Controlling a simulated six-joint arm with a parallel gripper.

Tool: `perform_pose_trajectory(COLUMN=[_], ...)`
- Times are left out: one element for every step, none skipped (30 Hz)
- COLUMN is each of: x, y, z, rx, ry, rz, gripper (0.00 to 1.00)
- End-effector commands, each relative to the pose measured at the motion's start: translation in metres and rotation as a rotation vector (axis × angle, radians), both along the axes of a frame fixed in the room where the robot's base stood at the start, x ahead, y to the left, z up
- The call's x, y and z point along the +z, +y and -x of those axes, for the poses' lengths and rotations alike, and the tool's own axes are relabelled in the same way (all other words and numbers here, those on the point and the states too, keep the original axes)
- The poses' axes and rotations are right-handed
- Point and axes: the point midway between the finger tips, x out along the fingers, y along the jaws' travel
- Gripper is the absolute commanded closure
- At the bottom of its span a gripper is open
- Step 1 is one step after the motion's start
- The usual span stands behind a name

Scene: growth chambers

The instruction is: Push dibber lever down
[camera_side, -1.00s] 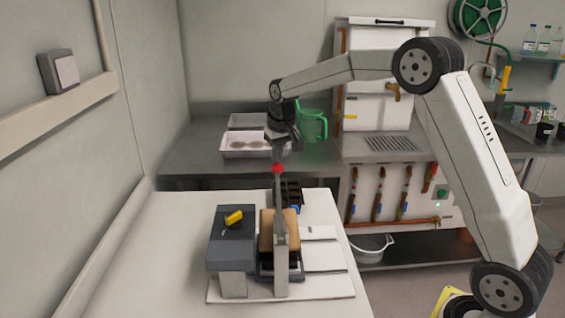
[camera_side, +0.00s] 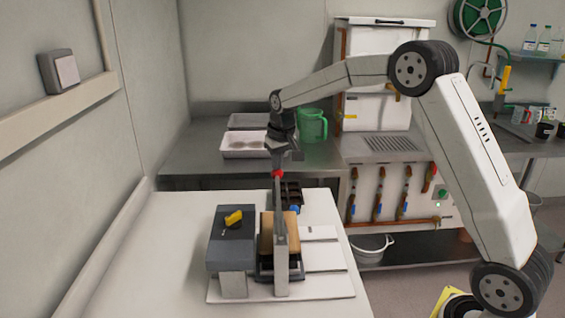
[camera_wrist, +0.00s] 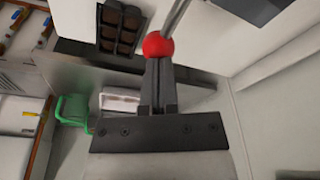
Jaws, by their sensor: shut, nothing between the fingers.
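The dibber lever is a grey bar (camera_side: 278,205) with a red ball knob (camera_side: 277,174) at its top. It rises from the dibber press (camera_side: 281,270), which has a tan wooden block (camera_side: 266,232) above a dark tray. My gripper (camera_side: 278,164) is shut and empty, pointing down at the red knob from above. In the wrist view the closed fingers (camera_wrist: 158,70) reach the red knob (camera_wrist: 158,46) and seem to touch it. The knob hides the very fingertips there.
A grey box with a yellow switch (camera_side: 233,217) stands left of the press. A dark cell tray (camera_side: 291,193) lies behind it. Farther back are white trays (camera_side: 244,143) and a green jug (camera_side: 312,125) on a steel counter. The white bench (camera_side: 130,240) is clear at left.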

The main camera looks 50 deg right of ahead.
Motion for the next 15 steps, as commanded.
perform_pose_trajectory(x=[-0.002, -0.003, -0.004, -0.004, -0.005, -0.006, -0.007, -0.008, -0.009, -0.009, -0.010, -0.011, -0.012, -0.012, -0.013], y=[0.000, 0.000, 0.000, 0.000, 0.000, 0.000, 0.000, 0.000, 0.000, 0.000, 0.000, 0.000, 0.000, 0.000, 0.000], z=[0.000, 0.000, 0.000, 0.000, 0.000, 0.000, 0.000, 0.000, 0.000, 0.000, 0.000, 0.000, 0.000, 0.000, 0.000], rx=[0.000, 0.000, 0.000, 0.000, 0.000, 0.000, 0.000, 0.000, 0.000, 0.000, 0.000, 0.000, 0.000, 0.000, 0.000], ry=[0.002, 0.002, 0.002, 0.002, 0.001, 0.001, 0.001, 0.001, 0.001, 0.001, 0.001, 0.001, 0.001, 0.001, 0.001], rz=[-0.001, -0.001, -0.001, -0.001, 0.000, 0.000, 0.000, 0.000, 0.000, 0.000, 0.000, 0.000, 0.000, 0.000, 0.000], gripper=[1.00, 1.00, 1.00, 1.00, 1.00, 1.00, 1.00, 1.00, 1.00, 1.00, 1.00, 1.00, 1.00, 1.00, 1.00])
